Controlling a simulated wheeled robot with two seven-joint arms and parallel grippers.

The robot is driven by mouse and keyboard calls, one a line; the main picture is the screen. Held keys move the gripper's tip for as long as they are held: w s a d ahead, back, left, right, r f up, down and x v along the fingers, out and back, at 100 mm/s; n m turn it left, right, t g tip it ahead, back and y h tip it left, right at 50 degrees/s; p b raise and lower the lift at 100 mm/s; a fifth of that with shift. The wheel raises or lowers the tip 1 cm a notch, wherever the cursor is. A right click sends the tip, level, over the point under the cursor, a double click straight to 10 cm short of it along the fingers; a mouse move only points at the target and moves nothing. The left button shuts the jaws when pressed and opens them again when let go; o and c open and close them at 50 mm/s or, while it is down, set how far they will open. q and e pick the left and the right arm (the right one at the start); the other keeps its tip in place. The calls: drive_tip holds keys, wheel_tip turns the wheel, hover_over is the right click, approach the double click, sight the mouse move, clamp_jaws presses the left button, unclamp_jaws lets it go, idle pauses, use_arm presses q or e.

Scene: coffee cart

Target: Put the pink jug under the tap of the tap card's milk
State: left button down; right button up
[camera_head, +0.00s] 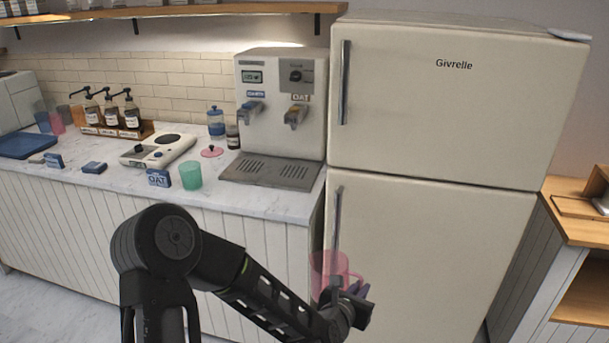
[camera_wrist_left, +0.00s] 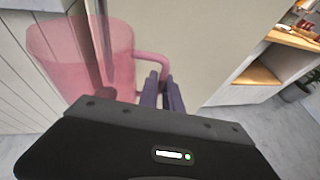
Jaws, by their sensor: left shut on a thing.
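The clear pink jug (camera_head: 326,272) is in front of the fridge, below counter height. My left gripper (camera_head: 352,290) is shut on its handle, as the left wrist view shows, with the jug (camera_wrist_left: 80,60) to the left of the fingers (camera_wrist_left: 163,93). The jug looks roughly upright. The milk dispenser (camera_head: 282,95) stands on the counter left of the fridge. It has a left tap (camera_head: 251,112) with a blue label and a right tap (camera_head: 296,116) labelled OAT. A blue card (camera_head: 158,178) reading OAT stands on the counter. My right gripper is not in view.
The drip tray (camera_head: 268,173) under both taps is empty.

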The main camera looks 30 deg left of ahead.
use_arm(q)
drive_tip(key=shift+a, duration=0.1)
drive_tip(key=shift+n+y, duration=0.4)
drive_tip(key=shift+y, duration=0.2)
drive_tip(key=w+a, duration=0.1)
drive_tip(key=a, duration=0.1)
drive_tip(key=w+a+b, duration=0.1)
drive_tip(key=a, duration=0.1)
drive_tip(key=w+a+b, duration=0.1)
drive_tip(key=a, duration=0.1)
drive_tip(key=shift+f, duration=0.25)
drive_tip(key=w+a+r+y+b, duration=0.1)
drive_tip(key=w+a+r+b, duration=0.1)
drive_tip(key=a+r, duration=0.4)
drive_tip(key=w+a+r+n+y+b, duration=0.1)
drive_tip(key=w+a+r+b, duration=0.1)
drive_tip(key=a+r, duration=0.5)
drive_tip(key=a+b, duration=0.1)
drive_tip(key=a, duration=0.3)
drive_tip(key=shift+n+g+y+b, duration=0.3)
drive_tip(key=shift+b, duration=0.05)
drive_tip(key=shift+w, duration=0.1)
